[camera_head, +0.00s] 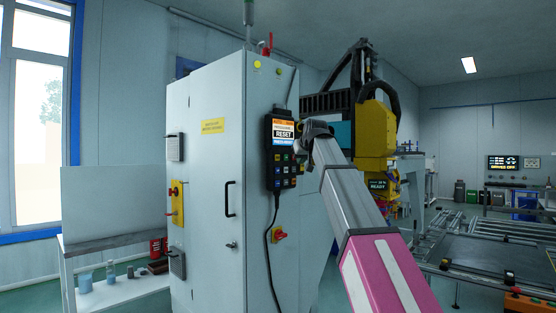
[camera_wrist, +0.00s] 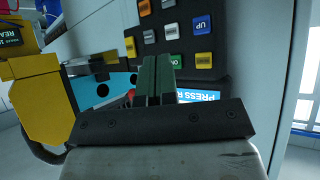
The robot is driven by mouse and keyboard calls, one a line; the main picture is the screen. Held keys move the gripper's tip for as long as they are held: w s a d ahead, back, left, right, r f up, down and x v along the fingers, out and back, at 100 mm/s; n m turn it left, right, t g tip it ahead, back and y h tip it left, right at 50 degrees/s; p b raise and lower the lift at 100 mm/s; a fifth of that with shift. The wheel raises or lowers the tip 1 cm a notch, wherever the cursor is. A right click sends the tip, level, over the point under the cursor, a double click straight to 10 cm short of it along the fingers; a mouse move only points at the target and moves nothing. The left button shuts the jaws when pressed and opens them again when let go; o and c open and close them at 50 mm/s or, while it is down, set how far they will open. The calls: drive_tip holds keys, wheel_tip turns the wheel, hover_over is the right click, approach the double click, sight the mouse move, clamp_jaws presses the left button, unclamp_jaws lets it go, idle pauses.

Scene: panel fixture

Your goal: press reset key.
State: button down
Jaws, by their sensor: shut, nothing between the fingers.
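The control pendant (camera_head: 282,151) hangs on the front of a grey cabinet. Its screen shows RESET and PRESS RESET, with rows of small coloured keys below. In the wrist view the keypad (camera_wrist: 188,42) fills the upper middle, with orange, pale, yellow, green and blue keys; the blue key (camera_wrist: 202,25) reads UP. I cannot tell which key is the reset key. My gripper (camera_wrist: 157,62) is shut and empty, its dark green fingers in front of the keypad and partly covering the screen. In the head view my gripper (camera_head: 314,129) is beside the pendant's right edge; contact cannot be told.
The cabinet (camera_head: 213,215) has a black door handle, a yellow-and-red switch (camera_head: 176,202) at left and a red knob (camera_head: 279,234) below the pendant. The pendant's black cable hangs down the front. A yellow machine (camera_head: 374,130) stands behind my arm.

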drive_tip(key=shift+w+a, duration=0.9)
drive_tip(key=shift+a, duration=0.25)
drive_tip(key=shift+w+a, duration=0.9)
drive_tip(key=shift+a, duration=0.25)
drive_tip(key=shift+w+a, duration=0.9)
drive_tip(key=shift+a, duration=0.25)
drive_tip(key=shift+w+a, duration=0.25)
drive_tip(key=shift+a, duration=0.05)
drive_tip(key=shift+w+a, duration=0.25)
drive_tip(key=shift+a, duration=0.1)
idle(0.3)
drive_tip(key=shift+s+d, duration=0.1)
idle(0.3)
drive_tip(key=shift+s+d, duration=0.4)
drive_tip(key=shift+d, duration=0.15)
drive_tip(key=shift+s+d, duration=0.8)
drive_tip(key=shift+d, duration=0.2)
drive_tip(key=shift+s+d, duration=0.75)
drive_tip(key=shift+d, duration=0.25)
